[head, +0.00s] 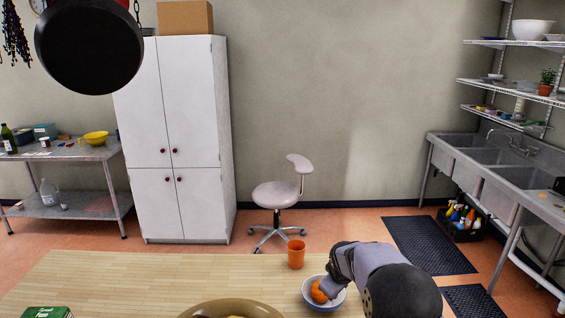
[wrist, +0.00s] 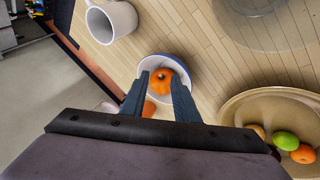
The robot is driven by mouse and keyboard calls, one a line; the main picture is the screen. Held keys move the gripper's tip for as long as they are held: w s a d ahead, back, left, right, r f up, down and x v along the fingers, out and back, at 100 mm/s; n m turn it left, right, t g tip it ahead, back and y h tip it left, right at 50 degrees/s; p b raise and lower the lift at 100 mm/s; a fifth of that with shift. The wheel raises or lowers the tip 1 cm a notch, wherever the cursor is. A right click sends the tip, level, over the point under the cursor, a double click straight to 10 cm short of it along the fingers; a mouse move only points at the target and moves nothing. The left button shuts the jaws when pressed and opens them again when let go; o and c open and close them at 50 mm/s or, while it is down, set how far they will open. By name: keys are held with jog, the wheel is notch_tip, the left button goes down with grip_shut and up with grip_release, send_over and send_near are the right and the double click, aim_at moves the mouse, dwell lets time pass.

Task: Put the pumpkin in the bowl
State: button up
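The small orange pumpkin (head: 318,292) sits inside the white bowl with a blue rim (head: 324,306) on the wooden table. In the wrist view the pumpkin (wrist: 163,80) shows in the bowl (wrist: 178,59), beyond my fingertips. My gripper (wrist: 160,82) is over the bowl with its two fingers apart. The right fingertip overlaps the pumpkin's edge in that view; whether it touches I cannot tell. In the head view my gripper (head: 332,284) is at the bowl's right side, its fingers mostly hidden by my arm.
An orange cup (head: 296,254) stands behind the bowl. A large tan bowl (wrist: 231,107) with several fruits is nearby. A white mug (wrist: 121,18) stands near the table edge. A green box (head: 46,313) is at the left. The table's left part is mostly clear.

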jog(key=s+a+r+m+g+p, duration=0.1)
jog(key=s+m+g, duration=0.1)
jog(key=s, duration=1)
jog(key=s+a+r+m+g+y, duration=0.1)
jog(key=s+m, duration=0.2)
jog(key=s, duration=1)
jog(key=s+a+r+m+g+p, duration=0.1)
jog(key=s+m+g, duration=0.1)
jog(key=s, duration=1)
jog(key=shift+s+r+m+g+p, duration=0.2)
jog(key=shift+r+m+g+p, duration=0.1)
jog(key=shift+m, duration=0.1)
jog(key=shift+a+f, duration=0.1)
notch_tip(320, 180, down, 5)
jog(key=b, duration=0.5)
